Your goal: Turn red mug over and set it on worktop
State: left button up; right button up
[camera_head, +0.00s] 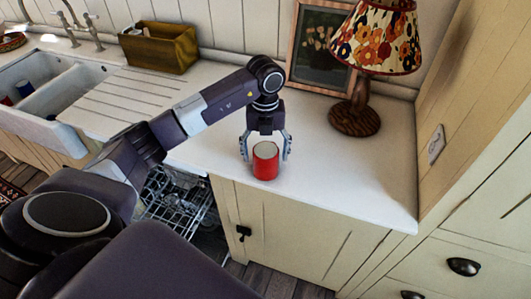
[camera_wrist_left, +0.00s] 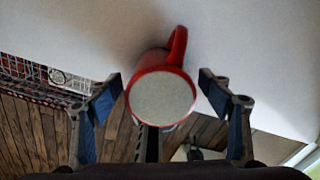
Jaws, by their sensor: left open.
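The red mug (camera_head: 265,168) stands on the white worktop (camera_head: 340,185) near its front edge. In the left wrist view the mug (camera_wrist_left: 160,97) shows a flat, pale, speckled disc facing the camera, which looks like its base, so it appears upside down. Its red handle (camera_wrist_left: 179,42) points toward the top of that view. My left gripper (camera_head: 266,154) is open above the mug, with one finger on each side. In the left wrist view both fingers stand apart from the mug, with gaps on both sides. My right gripper is not in view.
A lamp (camera_head: 355,118) and a framed picture (camera_head: 322,50) stand at the back. A wooden box (camera_head: 160,48) is by the sink (camera_head: 65,85). An open dishwasher rack (camera_head: 178,200) lies below the front edge. The worktop right of the mug is clear.

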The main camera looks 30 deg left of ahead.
pick_arm(q)
jog(key=shift+r, duration=0.6)
notch_tip(320, 180, up, 10)
jog(key=shift+f+b, duration=0.2)
jog(key=shift+b, duration=0.9)
jog(key=shift+r, duration=0.75)
